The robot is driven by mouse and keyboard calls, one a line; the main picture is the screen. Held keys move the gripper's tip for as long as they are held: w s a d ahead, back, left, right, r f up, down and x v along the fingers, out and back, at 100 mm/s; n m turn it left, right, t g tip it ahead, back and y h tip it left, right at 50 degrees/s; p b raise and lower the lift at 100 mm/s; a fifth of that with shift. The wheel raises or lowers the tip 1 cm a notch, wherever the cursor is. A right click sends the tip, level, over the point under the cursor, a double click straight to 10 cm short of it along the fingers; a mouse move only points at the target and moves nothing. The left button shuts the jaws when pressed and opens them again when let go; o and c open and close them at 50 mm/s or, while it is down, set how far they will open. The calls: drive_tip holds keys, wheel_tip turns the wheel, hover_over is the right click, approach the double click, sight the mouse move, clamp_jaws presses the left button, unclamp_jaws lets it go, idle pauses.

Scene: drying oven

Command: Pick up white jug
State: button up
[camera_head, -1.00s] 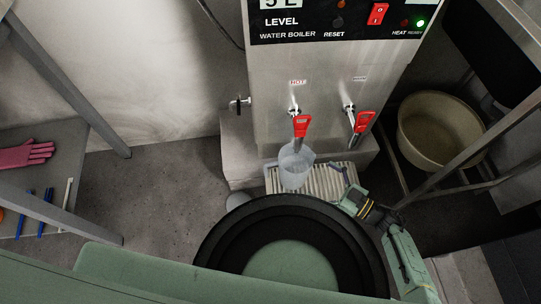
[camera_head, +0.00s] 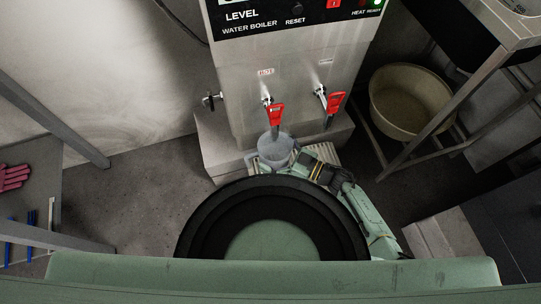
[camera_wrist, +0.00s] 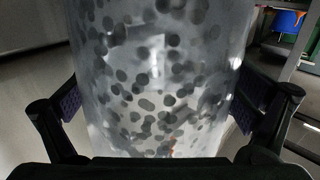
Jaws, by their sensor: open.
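The white jug (camera_head: 276,148) is translucent and stands under the left red-handled tap of the water boiler. In the wrist view the jug (camera_wrist: 158,75) fills the middle, a see-through wall with many dark spots. My gripper (camera_wrist: 163,112) is open, with one finger on each side of the jug. I cannot tell whether either finger touches it. In the head view my arm reaches in from the right, and the gripper's end is partly hidden by the jug and my own body.
The steel water boiler (camera_head: 290,75) stands behind the jug, its red-handled taps close above. A ribbed drip tray (camera_head: 322,152) lies beside the jug. A beige basin (camera_head: 410,100) sits at the right below a metal-legged table. A shelf with pink gloves (camera_head: 14,177) is at the left.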

drive_tip(key=shift+c, duration=0.4)
drive_tip(key=c, duration=1.6)
drive_tip(key=shift+c, duration=0.7)
drive_tip(key=shift+r, duration=0.15)
